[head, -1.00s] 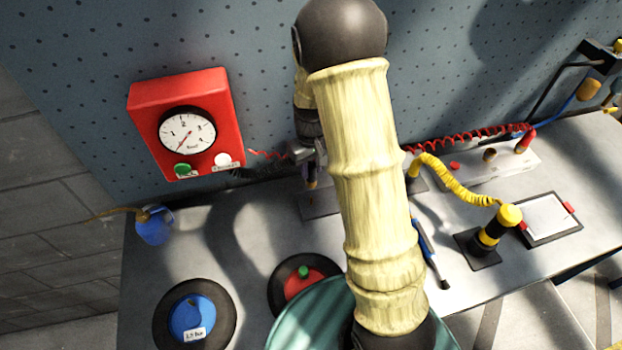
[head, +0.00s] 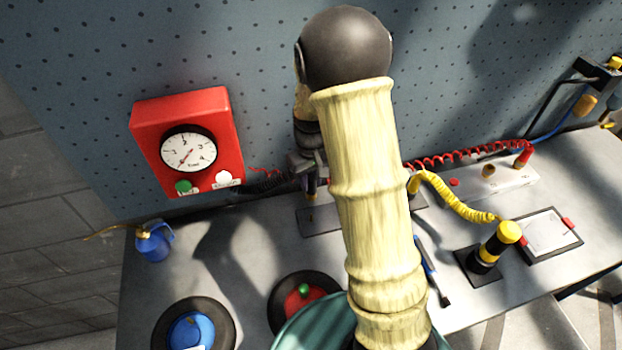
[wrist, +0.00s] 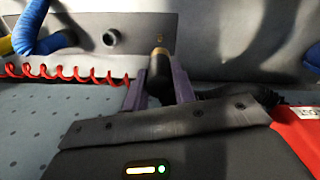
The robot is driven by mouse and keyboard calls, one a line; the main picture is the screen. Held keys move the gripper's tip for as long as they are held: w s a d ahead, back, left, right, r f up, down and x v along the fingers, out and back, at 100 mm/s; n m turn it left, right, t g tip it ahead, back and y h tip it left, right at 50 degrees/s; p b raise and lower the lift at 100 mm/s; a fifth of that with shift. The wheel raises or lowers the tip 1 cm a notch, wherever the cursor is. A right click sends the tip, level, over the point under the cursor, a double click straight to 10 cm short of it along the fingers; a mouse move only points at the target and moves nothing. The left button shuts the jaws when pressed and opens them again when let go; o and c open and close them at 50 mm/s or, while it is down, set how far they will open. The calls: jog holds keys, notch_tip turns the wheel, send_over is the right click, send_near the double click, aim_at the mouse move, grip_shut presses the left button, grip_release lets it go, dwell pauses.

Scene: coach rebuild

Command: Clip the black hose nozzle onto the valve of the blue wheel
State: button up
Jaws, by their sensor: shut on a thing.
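My gripper (wrist: 160,88) has purple fingers shut on the black hose nozzle (wrist: 158,68), which has a pale brass-coloured tip. In the head view my gripper (head: 310,182) is above the back of the bench, and my forearm hides part of it. I cannot tell whether the nozzle touches the grey rack (head: 318,221) below. A black coiled hose (head: 268,183) runs left from there to the red gauge box (head: 187,150). The blue wheel (head: 190,331), a black tyre with a blue hub, lies at the front left, cut by the lower edge.
A second wheel with a red hub (head: 305,300) and green cap lies right of the blue one. A blue oil can (head: 154,243) stands at the left. A yellow coiled hose (head: 450,197) and a black-and-yellow post (head: 490,250) are at the right. Clear bench lies between can and rack.

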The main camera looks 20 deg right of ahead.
jog(key=shift+r+p, duration=1.3)
jog(key=shift+r, duration=0.55)
